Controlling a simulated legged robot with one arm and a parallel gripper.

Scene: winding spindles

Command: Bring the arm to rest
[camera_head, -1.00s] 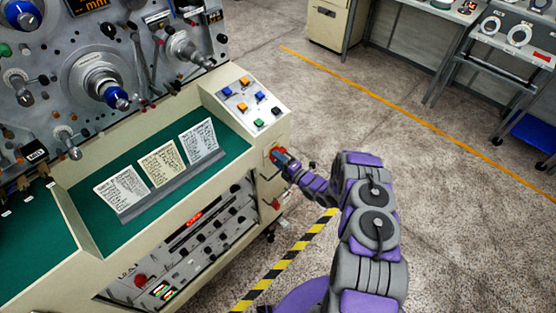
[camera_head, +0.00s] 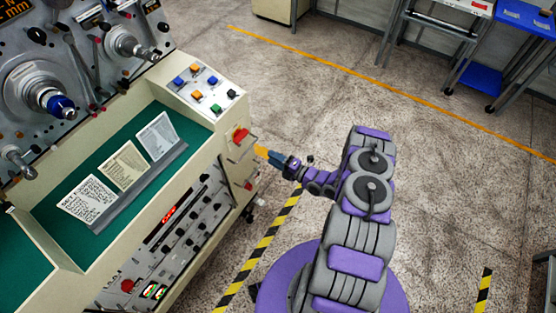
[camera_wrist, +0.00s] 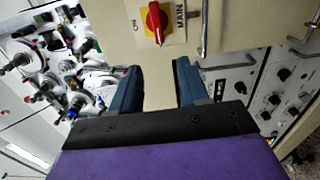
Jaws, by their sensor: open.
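My gripper (camera_head: 267,156) is at the end of my purple and grey arm, just off the right end of the machine console. In the wrist view my gripper (camera_wrist: 158,82) shows two dark blue fingers spread apart with nothing between them. Beyond them is a red rotary switch (camera_wrist: 156,23) on a yellow plate, beside a label reading MAIN. In the head view the red switch (camera_head: 240,135) is on the console's end face, to the left of the fingers. A gap shows between the fingers and the switch.
The beige console (camera_head: 213,133) with green trays stands on the left, with push buttons on top. A black and yellow floor stripe (camera_head: 262,247) runs beside it. Open floor lies to the right, up to an orange line (camera_head: 390,97). Benches stand at the back.

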